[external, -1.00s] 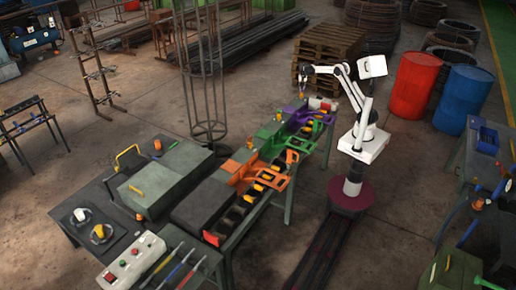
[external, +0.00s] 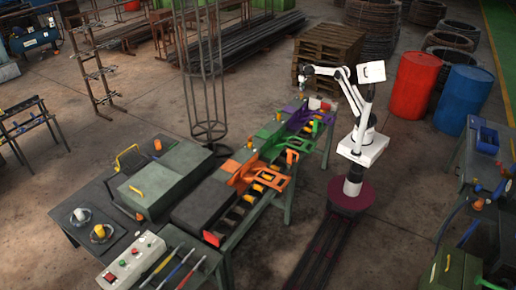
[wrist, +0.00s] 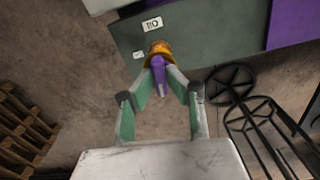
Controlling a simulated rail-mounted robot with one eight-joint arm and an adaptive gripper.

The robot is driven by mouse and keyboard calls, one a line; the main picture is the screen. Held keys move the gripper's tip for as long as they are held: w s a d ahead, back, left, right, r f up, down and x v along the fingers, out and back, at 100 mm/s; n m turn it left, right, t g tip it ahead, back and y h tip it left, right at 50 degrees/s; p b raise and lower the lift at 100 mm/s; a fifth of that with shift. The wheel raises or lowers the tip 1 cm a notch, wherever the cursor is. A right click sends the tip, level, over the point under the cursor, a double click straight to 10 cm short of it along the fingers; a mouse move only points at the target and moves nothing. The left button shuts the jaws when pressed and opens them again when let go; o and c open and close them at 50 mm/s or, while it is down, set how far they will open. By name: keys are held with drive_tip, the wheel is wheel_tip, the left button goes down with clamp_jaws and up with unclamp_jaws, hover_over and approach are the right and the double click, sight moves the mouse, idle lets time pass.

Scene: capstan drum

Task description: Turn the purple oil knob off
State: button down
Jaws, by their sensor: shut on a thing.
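The purple oil knob (wrist: 159,76) is a narrow purple handle on a round orange base (wrist: 159,48) at the edge of a grey-green panel. A label (wrist: 152,25), upside down in the wrist view, sits beside it. My gripper (wrist: 160,66) has its two fingertips closed together around the knob's handle. In the external view my gripper (external: 302,95) is at the far end of the long machine bench, by the purple section (external: 298,119). The knob itself is too small to make out there.
Orange (external: 240,166) and green (external: 270,131) machine sections line the bench nearer the camera. A black wire stand (wrist: 255,115) is right of my gripper in the wrist view. A wooden pallet stack (external: 327,47) stands behind the arm. Bare floor surrounds the bench end.

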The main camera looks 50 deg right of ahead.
drive_tip(key=shift+n, duration=0.7)
drive_tip(key=c, duration=1.7)
unclamp_jaws()
drive_tip(key=shift+c, duration=0.2)
wheel_tip(320, 180, up, 12)
